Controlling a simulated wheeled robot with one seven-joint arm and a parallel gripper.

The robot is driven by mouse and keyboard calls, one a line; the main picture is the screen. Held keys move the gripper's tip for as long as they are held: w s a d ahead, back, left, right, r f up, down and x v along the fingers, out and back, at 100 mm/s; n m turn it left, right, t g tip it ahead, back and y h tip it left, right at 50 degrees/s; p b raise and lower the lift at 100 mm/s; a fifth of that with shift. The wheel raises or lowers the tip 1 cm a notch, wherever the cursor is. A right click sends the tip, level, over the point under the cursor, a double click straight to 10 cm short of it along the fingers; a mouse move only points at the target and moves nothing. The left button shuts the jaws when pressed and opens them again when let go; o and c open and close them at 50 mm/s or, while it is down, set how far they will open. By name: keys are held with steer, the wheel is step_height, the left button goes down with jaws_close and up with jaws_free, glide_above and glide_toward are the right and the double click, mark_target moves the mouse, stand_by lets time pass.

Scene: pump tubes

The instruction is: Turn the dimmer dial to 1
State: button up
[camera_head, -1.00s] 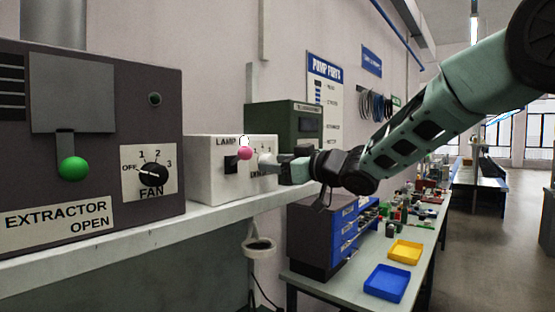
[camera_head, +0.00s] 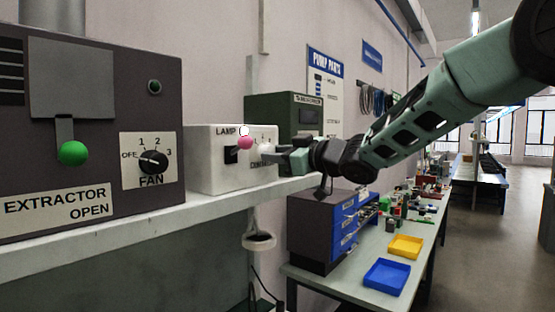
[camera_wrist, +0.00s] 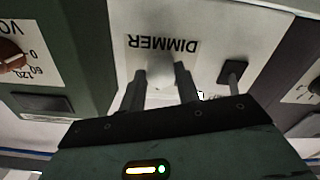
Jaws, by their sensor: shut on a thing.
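The white lamp box (camera_head: 205,165) stands on the shelf, with a LAMP label, a pink knob (camera_head: 245,142) and the dimmer dial on its front. In the wrist view the DIMMER label (camera_wrist: 163,45) shows upside down above the pale dimmer dial (camera_wrist: 161,72). My gripper (camera_head: 272,154) reaches the box front from the right, its fingers on either side of the dial. In the wrist view my gripper (camera_wrist: 160,88) is shut on the dial. The dial's pointer and most of its scale are hidden, so its setting cannot be read.
The extractor box (camera_head: 90,120) with a green ball lever (camera_head: 73,153) and a FAN dial (camera_head: 152,161) stands left on the shelf (camera_head: 130,227). A green instrument box (camera_head: 270,112) stands behind. A lower bench holds yellow (camera_head: 406,247) and blue (camera_head: 387,275) trays.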

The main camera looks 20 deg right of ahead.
steer(key=shift+n+b, duration=3)
steer(key=shift+n, duration=0.7)
steer(key=o, duration=1)
steer(key=shift+d, duration=0.1)
steer(key=b+v, duration=0.4)
steer(key=v, duration=1.3)
steer(key=shift+s+d, duration=0.1)
steer(key=shift+s, duration=0.1)
